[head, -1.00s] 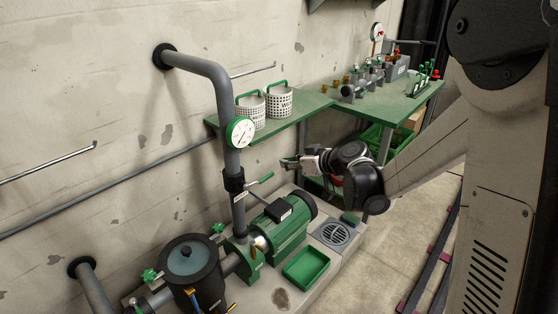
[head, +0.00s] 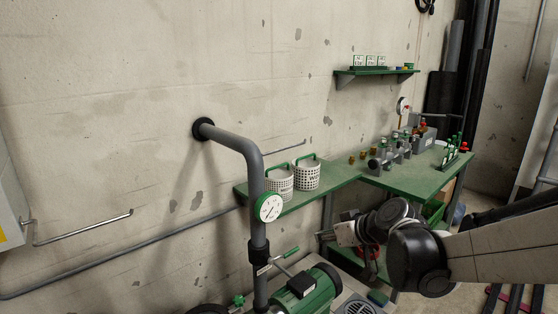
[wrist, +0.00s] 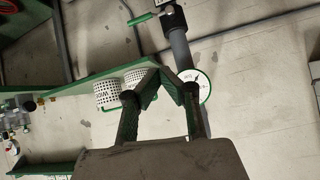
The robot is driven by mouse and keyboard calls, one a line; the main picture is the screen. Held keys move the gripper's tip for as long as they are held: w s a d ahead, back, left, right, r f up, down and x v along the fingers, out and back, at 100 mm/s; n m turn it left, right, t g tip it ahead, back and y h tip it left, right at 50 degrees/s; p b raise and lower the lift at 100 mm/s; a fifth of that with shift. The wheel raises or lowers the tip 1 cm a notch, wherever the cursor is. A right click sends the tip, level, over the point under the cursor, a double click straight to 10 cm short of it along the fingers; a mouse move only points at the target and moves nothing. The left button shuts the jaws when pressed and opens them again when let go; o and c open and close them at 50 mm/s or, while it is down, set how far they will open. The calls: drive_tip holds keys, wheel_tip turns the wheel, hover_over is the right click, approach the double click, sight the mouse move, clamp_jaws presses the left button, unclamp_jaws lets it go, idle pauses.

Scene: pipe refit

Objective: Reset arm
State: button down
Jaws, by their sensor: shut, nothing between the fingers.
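My gripper (head: 327,236) is at the left end of my arm in the head view, in front of the green bench and to the right of the vertical pipe. In the wrist view my gripper (wrist: 165,79) has its two green-and-black fingers angled in to meet at the tips. It is shut and nothing is held between the fingers. The finger pads are small and hard to make out in the head view.
A grey pipe (head: 257,186) with a gauge (head: 269,208) rises left of my gripper. Two white baskets (head: 307,176) stand on the green bench (head: 345,176), with valves further right. A green motor (head: 318,291) is below. A shelf (head: 374,74) hangs above.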

drive_tip(key=s+d+r+m+h+p, duration=0.2)
drive_tip(key=s+r, duration=0.1)
drive_tip(key=s, duration=0.5)
drive_tip(key=s+d+r+m+g+h+p, duration=0.1)
drive_tip(key=s+d+r+m+h+p, duration=0.1)
drive_tip(key=s, duration=0.7)
drive_tip(key=s+d+r+m+h+p, duration=0.1)
drive_tip(key=s+d+r+h+p, duration=0.1)
drive_tip(key=s, duration=0.7)
drive_tip(key=shift+d+r+m+h+p, duration=0.3)
drive_tip(key=shift+d+r+m, duration=0.1)
drive_tip(key=shift+d+r, duration=0.6)
drive_tip(key=shift+d+f, duration=0.1)
drive_tip(key=shift+f, duration=0.05)
